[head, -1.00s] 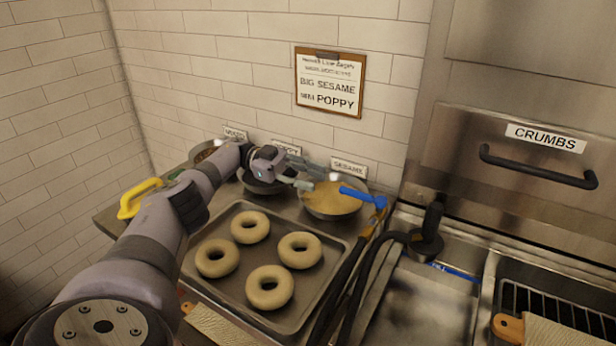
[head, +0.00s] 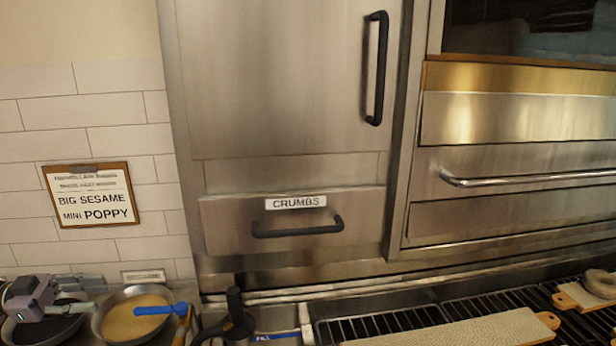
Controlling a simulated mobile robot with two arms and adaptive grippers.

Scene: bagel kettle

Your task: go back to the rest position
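My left gripper (head: 94,294) is at the lower left, above a bowl of dark seeds (head: 45,328). Its two fingers are spread apart with nothing seen between them, so it looks open. The fingers point right, toward a steel bowl of pale seeds (head: 135,318); I cannot tell whether they touch its rim. Most of my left arm is out of the picture. My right gripper is not in view.
A blue-ended tool (head: 164,309) lies over the pale seed bowl's right side. A black-handled object (head: 235,318) stands beside it. A grate (head: 375,322), a cloth-covered board (head: 470,334) and a bagel (head: 600,282) are at right. The CRUMBS drawer (head: 225,228) is shut.

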